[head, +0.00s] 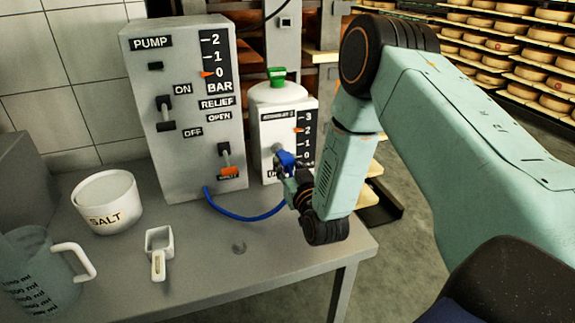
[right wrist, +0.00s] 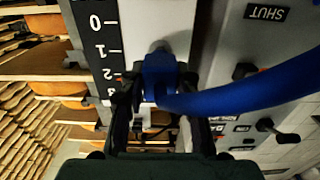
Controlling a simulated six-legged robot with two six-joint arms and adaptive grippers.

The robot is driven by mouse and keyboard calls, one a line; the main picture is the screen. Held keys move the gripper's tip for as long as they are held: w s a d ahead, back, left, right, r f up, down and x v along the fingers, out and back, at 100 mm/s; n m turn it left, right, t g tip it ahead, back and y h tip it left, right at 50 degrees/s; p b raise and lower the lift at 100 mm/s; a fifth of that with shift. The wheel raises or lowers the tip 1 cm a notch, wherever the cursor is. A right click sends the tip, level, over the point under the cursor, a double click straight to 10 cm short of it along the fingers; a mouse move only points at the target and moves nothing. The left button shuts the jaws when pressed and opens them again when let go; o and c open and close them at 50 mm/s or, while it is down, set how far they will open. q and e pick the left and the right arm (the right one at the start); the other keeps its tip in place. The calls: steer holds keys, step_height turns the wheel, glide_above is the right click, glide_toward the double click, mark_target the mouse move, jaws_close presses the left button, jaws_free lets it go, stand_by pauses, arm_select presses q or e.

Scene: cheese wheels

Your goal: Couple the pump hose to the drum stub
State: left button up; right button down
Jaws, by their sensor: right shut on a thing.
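The blue hose (head: 240,215) runs from the lower part of the grey pump box (head: 185,165) across the table to the white drum (head: 270,97). My right gripper (head: 287,168) is shut on the hose's blue coupling (right wrist: 158,72). It holds the coupling at the front of the drum, in line with the grey drum stub (head: 277,148). In the right wrist view the stub (right wrist: 159,48) shows just beyond the coupling. They look close or touching; I cannot tell whether the coupling is seated. My left gripper is out of view.
A salt bowl (head: 108,205), a measuring jug (head: 40,275) and a small white scoop (head: 158,243) stand on the left of the table (head: 210,275). The pump's orange relief handle (head: 229,172) sticks out near the hose. Cheese shelves (head: 500,50) stand behind. The table front is mostly clear.

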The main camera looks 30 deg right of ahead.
steer(key=shift+b+x, duration=0.3)
steer(key=shift+x, duration=1.15)
steer(key=c, duration=0.9)
jaws_free()
steer(key=shift+s, duration=0.1)
steer(key=v, duration=1.2)
